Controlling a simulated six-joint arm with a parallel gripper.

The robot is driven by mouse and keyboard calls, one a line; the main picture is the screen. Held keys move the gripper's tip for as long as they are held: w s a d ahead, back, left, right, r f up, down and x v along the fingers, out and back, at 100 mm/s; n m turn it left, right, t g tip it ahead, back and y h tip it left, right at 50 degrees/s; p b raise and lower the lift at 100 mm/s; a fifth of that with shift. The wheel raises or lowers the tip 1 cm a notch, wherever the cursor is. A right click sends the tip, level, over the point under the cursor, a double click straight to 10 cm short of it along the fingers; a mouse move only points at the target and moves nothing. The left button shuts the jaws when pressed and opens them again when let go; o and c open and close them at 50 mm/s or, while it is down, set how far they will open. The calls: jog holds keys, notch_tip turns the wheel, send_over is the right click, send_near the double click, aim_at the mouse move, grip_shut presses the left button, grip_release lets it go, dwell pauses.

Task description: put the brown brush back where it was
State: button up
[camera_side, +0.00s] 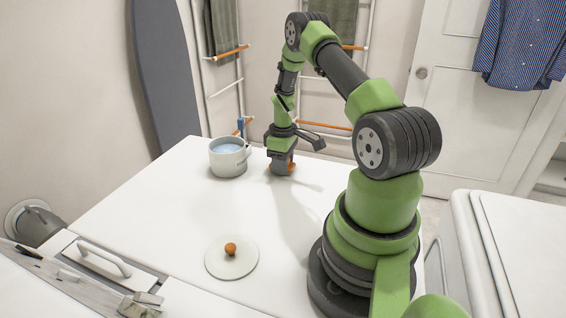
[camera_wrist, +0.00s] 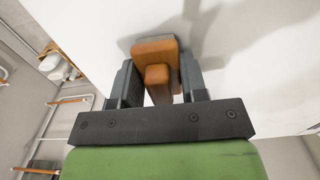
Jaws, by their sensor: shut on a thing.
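The brown brush (camera_wrist: 154,52) sits between the two dark fingers of my gripper (camera_wrist: 156,83) in the wrist view, with a raised block-shaped handle toward the camera. In the side view, a small orange-brown part of the brush (camera_side: 291,166) shows at my gripper (camera_side: 282,165), low at the far part of the white table (camera_side: 160,215). The gripper is shut on the brush. A shadow lies close to it. I cannot tell whether the brush touches the table.
A white pot (camera_side: 228,160) with bluish contents and a blue-handled tool stands just left of my gripper. A round lid (camera_side: 232,262) with an orange knob lies nearer the front. Drying racks (camera_side: 226,88) with towels stand behind. The table between pot and lid is clear.

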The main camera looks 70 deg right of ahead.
jog(key=shift+f, duration=0.15)
jog(key=o, duration=1)
jog(key=shift+c, duration=0.2)
